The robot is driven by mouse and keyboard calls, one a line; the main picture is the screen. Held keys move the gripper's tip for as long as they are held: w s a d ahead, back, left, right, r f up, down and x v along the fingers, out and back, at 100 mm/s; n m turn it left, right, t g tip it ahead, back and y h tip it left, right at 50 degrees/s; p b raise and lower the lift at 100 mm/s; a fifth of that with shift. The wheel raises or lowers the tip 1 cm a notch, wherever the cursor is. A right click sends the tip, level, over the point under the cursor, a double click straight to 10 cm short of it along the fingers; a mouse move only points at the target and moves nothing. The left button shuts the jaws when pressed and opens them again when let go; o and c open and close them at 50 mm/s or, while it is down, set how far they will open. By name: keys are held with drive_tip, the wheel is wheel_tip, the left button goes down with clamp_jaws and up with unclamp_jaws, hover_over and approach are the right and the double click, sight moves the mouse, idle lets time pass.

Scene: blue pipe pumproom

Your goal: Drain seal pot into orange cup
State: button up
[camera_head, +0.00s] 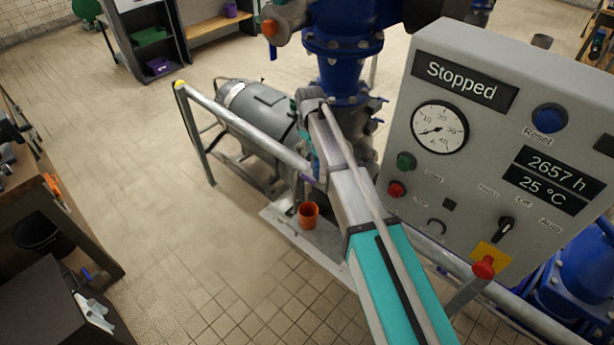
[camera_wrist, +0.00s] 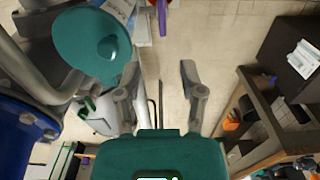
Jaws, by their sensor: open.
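A thin purple bar (camera_wrist: 162,17) shows at the top. I cannot make out the cup in the wrist view.
A grey rail (camera_head: 235,122) runs past the grey motor (camera_head: 258,107). The control panel (camera_head: 497,150) stands at right, reading "Stopped". A blue pump (camera_head: 342,50) is behind my arm. The wooden bench (camera_head: 75,225) is at left. Tiled floor between is clear.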

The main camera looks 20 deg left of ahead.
sight(308, 178)
drive_tip(key=shift+s+a+f, duration=0.1)
drive_tip(key=shift+a+f, duration=0.05)
wheel_tip(308, 178, down, 14)
drive_tip(key=b, duration=1.3)
drive_tip(key=shift+r+b, duration=0.25)
drive_tip(key=shift+b, duration=0.15)
clamp_jaws()
idle(0.3)
